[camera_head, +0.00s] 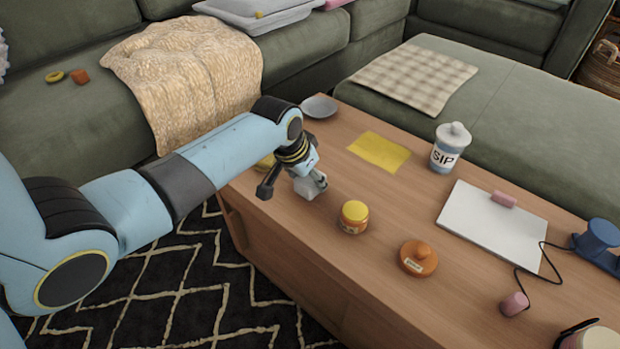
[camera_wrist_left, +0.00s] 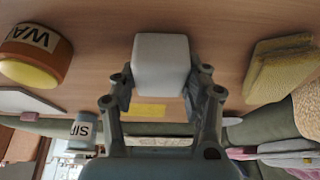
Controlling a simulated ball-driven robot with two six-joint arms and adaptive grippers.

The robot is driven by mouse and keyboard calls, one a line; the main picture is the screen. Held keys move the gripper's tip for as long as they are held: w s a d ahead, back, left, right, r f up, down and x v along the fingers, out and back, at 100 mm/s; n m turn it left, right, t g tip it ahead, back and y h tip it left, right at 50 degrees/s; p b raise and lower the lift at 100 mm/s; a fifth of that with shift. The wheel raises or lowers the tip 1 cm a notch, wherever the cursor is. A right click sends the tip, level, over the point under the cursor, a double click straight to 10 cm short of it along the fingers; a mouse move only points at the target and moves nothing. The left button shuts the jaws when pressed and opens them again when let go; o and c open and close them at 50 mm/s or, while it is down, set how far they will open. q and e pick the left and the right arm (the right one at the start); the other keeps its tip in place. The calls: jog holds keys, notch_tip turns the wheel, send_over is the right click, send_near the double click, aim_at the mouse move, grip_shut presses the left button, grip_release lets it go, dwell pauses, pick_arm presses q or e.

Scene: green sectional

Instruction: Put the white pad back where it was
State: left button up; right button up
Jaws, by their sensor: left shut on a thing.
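The white pad (camera_head: 307,188) is a small white block at the left edge of the coffee table. It fills the space between the fingers of my left gripper (camera_head: 312,182). In the left wrist view the pad (camera_wrist_left: 161,62) sits between both fingertips, which press on its two sides. The gripper is shut on it. The pad is low over the wood or touching it; I cannot tell which. Part of the pad is hidden by the fingers in the head view. My right gripper is not in view.
A yellow-lidded jar (camera_head: 353,218) stands close by on the right. A yellow sponge (camera_wrist_left: 283,70) lies on the other side, mostly behind my arm.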

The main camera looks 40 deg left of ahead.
pick_arm(q)
jog(key=shift+f, duration=0.15)
jog(key=o, duration=1.1)
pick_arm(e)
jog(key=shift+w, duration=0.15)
pick_arm(q)
jog(key=p+v, duration=0.1)
jog(key=v, duration=0.1)
jog(key=p+v, duration=0.1)
jog(key=v, duration=0.1)
jog(key=shift+w, duration=0.25)
jog(key=p+v, duration=0.3)
jog(key=v, duration=0.5)
jog(key=shift+s+p, duration=0.2)
jog(key=shift+p, duration=0.15)
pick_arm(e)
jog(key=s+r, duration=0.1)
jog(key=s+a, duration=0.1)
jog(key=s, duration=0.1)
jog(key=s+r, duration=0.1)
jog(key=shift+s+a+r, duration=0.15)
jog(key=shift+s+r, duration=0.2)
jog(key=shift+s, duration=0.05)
